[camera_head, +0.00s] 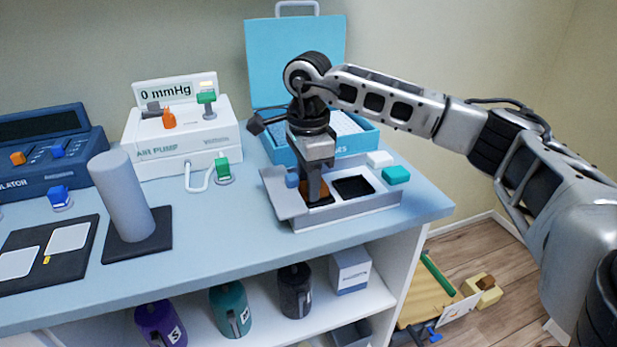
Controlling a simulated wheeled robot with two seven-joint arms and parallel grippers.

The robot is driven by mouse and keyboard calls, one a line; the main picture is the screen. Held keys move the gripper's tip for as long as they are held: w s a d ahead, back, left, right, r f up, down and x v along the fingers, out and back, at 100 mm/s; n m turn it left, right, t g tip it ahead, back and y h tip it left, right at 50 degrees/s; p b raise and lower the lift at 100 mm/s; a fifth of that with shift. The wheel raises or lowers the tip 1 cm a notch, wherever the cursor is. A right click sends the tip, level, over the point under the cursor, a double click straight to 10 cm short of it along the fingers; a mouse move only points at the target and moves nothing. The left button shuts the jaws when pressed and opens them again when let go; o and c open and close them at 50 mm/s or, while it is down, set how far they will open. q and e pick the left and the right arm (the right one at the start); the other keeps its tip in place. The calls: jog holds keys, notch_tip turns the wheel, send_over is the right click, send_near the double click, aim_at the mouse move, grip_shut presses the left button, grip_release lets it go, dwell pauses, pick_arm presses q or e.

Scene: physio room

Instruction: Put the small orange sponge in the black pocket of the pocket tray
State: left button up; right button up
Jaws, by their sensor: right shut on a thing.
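The grey pocket tray (345,214) lies near the right end of the blue-grey counter. Its black pocket (353,187) is in the right half and looks empty. My right gripper (316,198) points down into the left half of the tray, left of the black pocket. It is shut on a dark orange piece (322,189), which looks like the small orange sponge; the fingers hide much of it, and I cannot tell whether it touches the tray floor. My left gripper is out of view.
The air pump (180,140) and a grey cylinder (122,197) stand left. Counter in front of the tray is clear.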

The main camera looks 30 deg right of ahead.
jog(key=o, duration=1)
jog(key=shift+f, duration=0.1)
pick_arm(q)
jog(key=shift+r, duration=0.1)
pick_arm(e)
jog(key=shift+o, duration=0.2)
jog(key=shift+r, duration=0.3)
pick_arm(q)
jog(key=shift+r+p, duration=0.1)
jog(key=shift+p, duration=0.55)
pick_arm(e)
notch_tip(320, 180, up, 13)
jog(key=shift+f, duration=0.15)
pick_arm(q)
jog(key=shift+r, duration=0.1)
